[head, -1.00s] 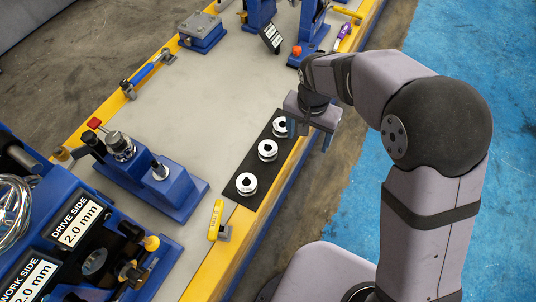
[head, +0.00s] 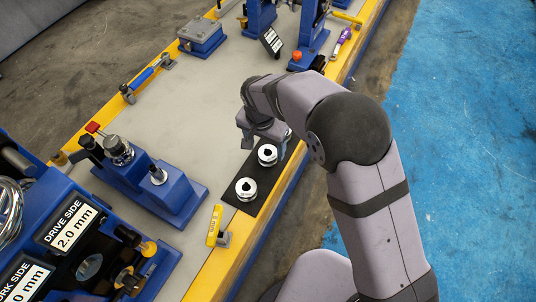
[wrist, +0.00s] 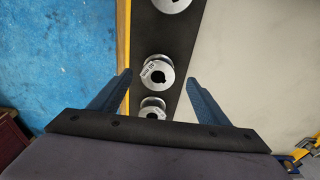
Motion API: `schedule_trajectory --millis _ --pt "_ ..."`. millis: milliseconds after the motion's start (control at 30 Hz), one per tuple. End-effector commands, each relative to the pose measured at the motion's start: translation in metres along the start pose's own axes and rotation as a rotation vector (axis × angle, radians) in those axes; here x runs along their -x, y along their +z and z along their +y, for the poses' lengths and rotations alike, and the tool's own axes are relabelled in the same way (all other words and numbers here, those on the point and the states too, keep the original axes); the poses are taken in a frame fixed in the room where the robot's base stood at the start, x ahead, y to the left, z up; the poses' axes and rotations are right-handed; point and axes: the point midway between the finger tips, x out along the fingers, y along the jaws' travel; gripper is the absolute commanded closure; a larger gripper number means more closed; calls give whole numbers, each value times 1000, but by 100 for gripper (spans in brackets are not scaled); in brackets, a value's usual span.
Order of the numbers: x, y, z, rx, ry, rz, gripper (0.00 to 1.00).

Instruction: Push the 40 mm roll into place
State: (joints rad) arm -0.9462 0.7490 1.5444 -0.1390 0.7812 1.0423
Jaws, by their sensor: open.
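Three silver rolls with dark keyed bores stand on a black mat (head: 239,201). The near roll (head: 246,189) and middle roll (head: 267,155) are clear in the head view; the far one (head: 289,133) is mostly hidden by my arm. My gripper (head: 262,146) hangs over the mat by the middle and far rolls. In the wrist view, its open fingers (wrist: 158,78) frame a labelled roll (wrist: 157,74), apart from it, with nothing held. I cannot read which roll is the 40 mm one. A blue stand (head: 180,195) carries two metal posts, the near one (head: 158,175) bare.
A yellow tag (head: 215,225) is on the near edge. A blue-handled tool (head: 143,77) lies at the left edge, a grey-topped block (head: 201,34) behind. The grey bench middle (head: 195,110) is clear.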

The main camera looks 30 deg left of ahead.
Motion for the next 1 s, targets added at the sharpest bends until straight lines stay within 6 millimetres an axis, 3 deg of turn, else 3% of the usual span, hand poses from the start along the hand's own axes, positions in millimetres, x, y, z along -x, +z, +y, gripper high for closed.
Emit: schedule_trajectory --millis 400,733,1000 --pt "-44 -4 4 1 3 -1 30" --pt "-49 -4 3 1 0 0 30" --pt "-48 -5 2 1 -2 1 91"
